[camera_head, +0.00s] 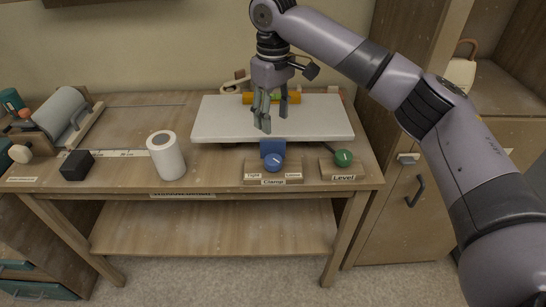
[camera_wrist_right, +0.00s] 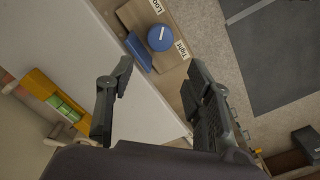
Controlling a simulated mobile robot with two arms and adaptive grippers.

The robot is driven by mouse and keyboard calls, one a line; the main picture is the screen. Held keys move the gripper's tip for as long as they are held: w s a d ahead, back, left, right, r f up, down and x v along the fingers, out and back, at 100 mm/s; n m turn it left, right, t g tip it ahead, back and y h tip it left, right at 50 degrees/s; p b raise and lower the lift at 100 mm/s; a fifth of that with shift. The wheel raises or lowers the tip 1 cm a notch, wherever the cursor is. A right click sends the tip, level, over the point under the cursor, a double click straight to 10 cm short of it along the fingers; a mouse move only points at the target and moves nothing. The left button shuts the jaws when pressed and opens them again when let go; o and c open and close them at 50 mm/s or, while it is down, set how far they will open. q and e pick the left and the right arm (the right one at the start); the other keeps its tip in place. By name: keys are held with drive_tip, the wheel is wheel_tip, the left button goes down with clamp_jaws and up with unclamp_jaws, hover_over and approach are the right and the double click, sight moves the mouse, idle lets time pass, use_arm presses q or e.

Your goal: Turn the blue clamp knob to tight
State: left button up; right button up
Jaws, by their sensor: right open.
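The blue clamp knob (camera_head: 272,164) sits on a wooden block labelled "Clamp" at the table's front edge, with "Tight" on its left and "Loose" on its right. A blue plate (camera_head: 272,148) stands just behind it. In the right wrist view the round knob (camera_wrist_right: 160,38) shows a short white mark, and the blue plate (camera_wrist_right: 139,52) is beside it. My right gripper (camera_head: 273,116) is open and empty, pointing down above the white board, behind and above the knob. Its spread fingers (camera_wrist_right: 160,78) are apart from the knob. My left gripper is out of view.
A green knob (camera_head: 343,158) labelled "Level" is to the right. A white roll (camera_head: 166,156) and a black block (camera_head: 77,165) stand to the left. The white board (camera_head: 215,119) lies behind the knob, with a yellow object (camera_head: 262,97) at its back.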

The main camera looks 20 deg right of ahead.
sight(273, 158)
wheel_tip(273, 158, down, 14)
drive_tip(key=shift+r+p, duration=0.1)
drive_tip(key=shift+p, duration=0.25)
drive_tip(key=c, duration=0.9)
drive_tip(key=shift+o, duration=0.2)
drive_tip(key=shift+r+p, duration=0.1)
drive_tip(key=shift+p, duration=0.5)
drive_tip(key=m+p, duration=1.1)
drive_tip(key=p, duration=0.5)
drive_tip(key=shift+s+r+p, duration=0.1)
drive_tip(key=shift+r+p, duration=0.05)
drive_tip(key=shift+p, duration=0.2)
drive_tip(key=shift+f+m+p, duration=0.15)
drive_tip(key=shift+m+p, duration=0.7)
drive_tip(key=shift+m, duration=0.15)
drive_tip(key=shift+f+m+p, duration=0.1)
drive_tip(key=shift+m+p, duration=0.7)
drive_tip(key=shift+m, duration=0.2)
drive_tip(key=o, duration=0.9)
drive_tip(key=shift+c, duration=0.2)
